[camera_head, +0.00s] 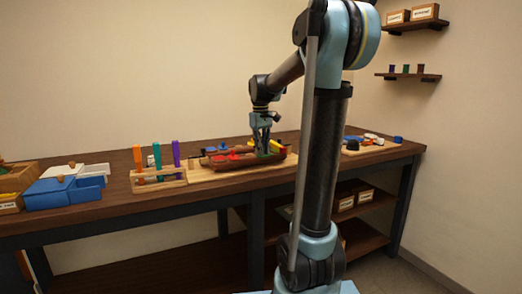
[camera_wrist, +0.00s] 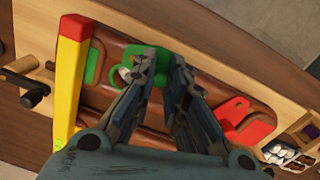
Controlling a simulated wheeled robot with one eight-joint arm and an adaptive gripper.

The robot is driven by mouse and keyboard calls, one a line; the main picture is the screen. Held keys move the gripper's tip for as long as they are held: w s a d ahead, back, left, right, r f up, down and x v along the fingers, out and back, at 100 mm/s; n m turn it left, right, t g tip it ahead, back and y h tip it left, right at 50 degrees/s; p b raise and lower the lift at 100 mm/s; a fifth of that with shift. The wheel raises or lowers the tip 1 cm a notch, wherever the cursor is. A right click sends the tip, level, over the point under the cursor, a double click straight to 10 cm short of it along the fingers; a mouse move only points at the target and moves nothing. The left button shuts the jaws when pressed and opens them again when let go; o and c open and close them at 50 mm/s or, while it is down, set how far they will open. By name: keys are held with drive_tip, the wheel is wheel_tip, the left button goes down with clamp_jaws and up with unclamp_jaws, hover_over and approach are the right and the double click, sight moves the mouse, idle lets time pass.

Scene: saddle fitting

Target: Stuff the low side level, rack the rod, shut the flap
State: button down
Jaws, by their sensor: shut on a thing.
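The brown saddle (camera_wrist: 128,105) lies on a wooden board and also shows in the head view (camera_head: 226,165). My gripper (camera_wrist: 165,62) is over it, its fingers close together at a green flap-like piece (camera_wrist: 143,76) that they partly hide. My gripper (camera_head: 263,146) hides part of the saddle's right side in the head view. A small whitish bit (camera_wrist: 125,73) shows beside one finger; I cannot tell whether it is stuffing. A red flap (camera_wrist: 246,122) lies to the right. Orange (camera_head: 138,158) and purple (camera_head: 176,153) rods stand upright in a wooden rack (camera_head: 160,183).
A yellow and red bar (camera_wrist: 69,85) lies across the saddle's left part in the wrist view. A blue box (camera_head: 50,195) stands at the table's left. A tray (camera_head: 365,149) of small pieces is at the right. Dark-handled hardware (camera_wrist: 32,90) edges the board.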

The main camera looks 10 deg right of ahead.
drive_tip(key=shift+s+d+n, duration=0.1)
drive_tip(key=shift+s+n, duration=0.05)
drive_tip(key=shift+n, duration=0.45)
drive_tip(key=shift+s+d+n, duration=0.1)
drive_tip(key=shift+s+n, duration=0.05)
drive_tip(key=shift+n, duration=0.45)
drive_tip(key=c, duration=1.6)
unclamp_jaws()
drive_tip(key=shift+o, duration=0.2)
wheel_tip(320, 180, up, 12)
drive_tip(key=shift+s+a, duration=0.2)
drive_tip(key=shift+f, duration=0.1)
drive_tip(key=s+d+f+m+t, duration=0.1)
drive_tip(key=s+f+m, duration=0.3)
drive_tip(key=s+f, duration=1.1)
drive_tip(key=s+d+f+m+t, duration=0.1)
drive_tip(key=s+d+f+m, duration=0.3)
drive_tip(key=s+f, duration=1.1)
drive_tip(key=shift+s+d+f+y, duration=0.15)
drive_tip(key=shift+d+f+y, duration=0.15)
drive_tip(key=shift+f, duration=0.4)
